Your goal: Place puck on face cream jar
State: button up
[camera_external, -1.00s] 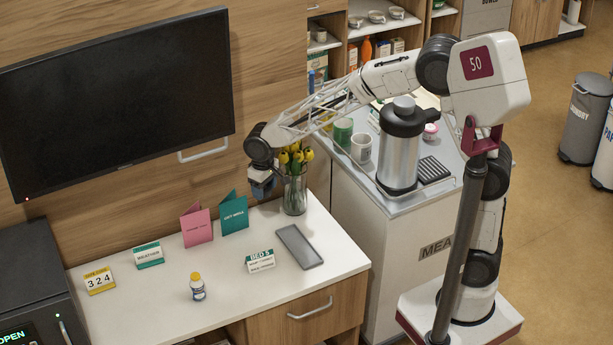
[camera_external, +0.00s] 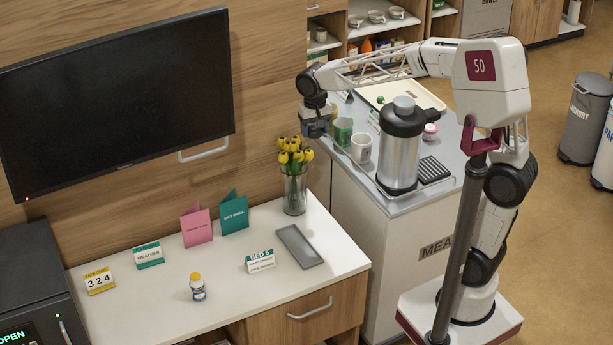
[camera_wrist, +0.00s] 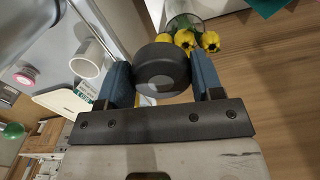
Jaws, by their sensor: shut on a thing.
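A dark round puck (camera_wrist: 162,68) is held between the two blue fingers of my gripper (camera_wrist: 162,82) in the wrist view. In the external view my gripper (camera_external: 315,125) is in the air at the left edge of the grey cart top, and I cannot make out the puck there. A small pink and white jar (camera_external: 430,132), which looks like the face cream jar, stands on the cart right of the steel flask. A pink-topped round thing (camera_wrist: 22,78) at the left of the wrist view looks like the same jar, apart from my gripper.
The tall steel flask (camera_external: 399,150) stands between my gripper and the jar. A white mug (camera_external: 361,148), a green cup (camera_external: 343,130), a black ribbed item (camera_external: 433,170) and a cream tray (camera_external: 425,98) are on the cart. A vase of yellow tulips (camera_external: 295,185) stands on the desk.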

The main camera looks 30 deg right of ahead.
jog(key=w+d+f, duration=0.4)
jog(key=w+d, duration=0.4)
jog(key=w+d+f, duration=0.3)
jog(key=w+d, duration=0.4)
jog(key=d, duration=0.1)
jog(key=w+d+n, duration=0.1)
jog(key=w+d, duration=0.4)
jog(key=d, duration=0.5)
jog(key=w+d+n, duration=0.1)
jog(key=w+d, duration=0.4)
jog(key=d, duration=0.5)
jog(key=n, duration=0.2)
send_over(431, 127)
jog(key=shift+f, duration=0.1)
jog(key=shift+f, duration=0.1)
jog(key=shift+f, duration=3.05)
